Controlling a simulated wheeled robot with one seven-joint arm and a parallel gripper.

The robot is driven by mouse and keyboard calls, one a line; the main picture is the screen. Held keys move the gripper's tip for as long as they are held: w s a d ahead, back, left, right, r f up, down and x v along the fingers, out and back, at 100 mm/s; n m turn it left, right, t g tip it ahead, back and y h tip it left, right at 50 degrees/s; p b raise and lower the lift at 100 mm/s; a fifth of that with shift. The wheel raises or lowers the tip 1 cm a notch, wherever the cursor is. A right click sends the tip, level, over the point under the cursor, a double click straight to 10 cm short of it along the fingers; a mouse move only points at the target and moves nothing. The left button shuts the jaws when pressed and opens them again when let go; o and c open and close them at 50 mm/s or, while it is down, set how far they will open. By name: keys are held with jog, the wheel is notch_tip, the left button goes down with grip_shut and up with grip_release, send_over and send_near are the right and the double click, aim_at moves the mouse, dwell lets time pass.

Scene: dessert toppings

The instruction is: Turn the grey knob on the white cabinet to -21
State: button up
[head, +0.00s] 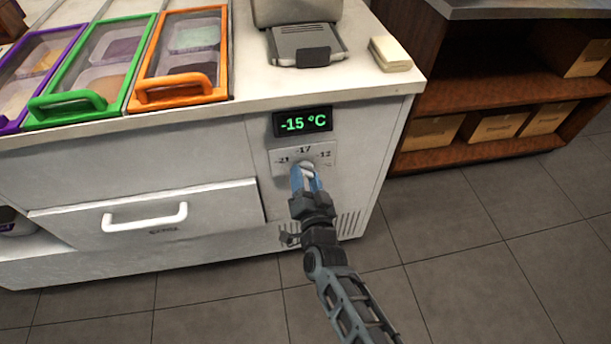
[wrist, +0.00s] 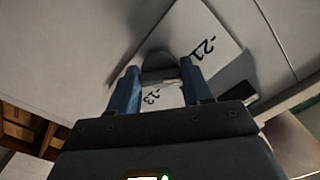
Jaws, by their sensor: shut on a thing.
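The grey knob (head: 306,168) is on the front of the white cabinet (head: 240,155), at its right end. It also shows in the wrist view (wrist: 158,63) as a rounded grey shape, partly hidden by my fingers. My gripper (head: 305,174) is shut on the knob, with one blue finger on each side; the wrist view shows the fingers (wrist: 160,78) too. The green display (head: 302,122) above reads -15 °C. The knob's exact pointing is hidden.
The cabinet has a drawer with a white handle (head: 145,218) left of the knob and a vent (head: 348,225) below right. Lidded topping bins with an orange frame (head: 223,55) and a green frame (head: 130,75) are on top. Brown shelves (head: 480,90) stand right. The floor in front is clear.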

jog(key=shift+n, duration=0.9)
jog(key=shift+f, duration=0.1)
jog(key=o, duration=1.1)
jog(key=shift+c, duration=0.2)
jog(key=p+v, duration=0.2)
jog(key=v, duration=0.6)
jog(key=shift+w, duration=0.1)
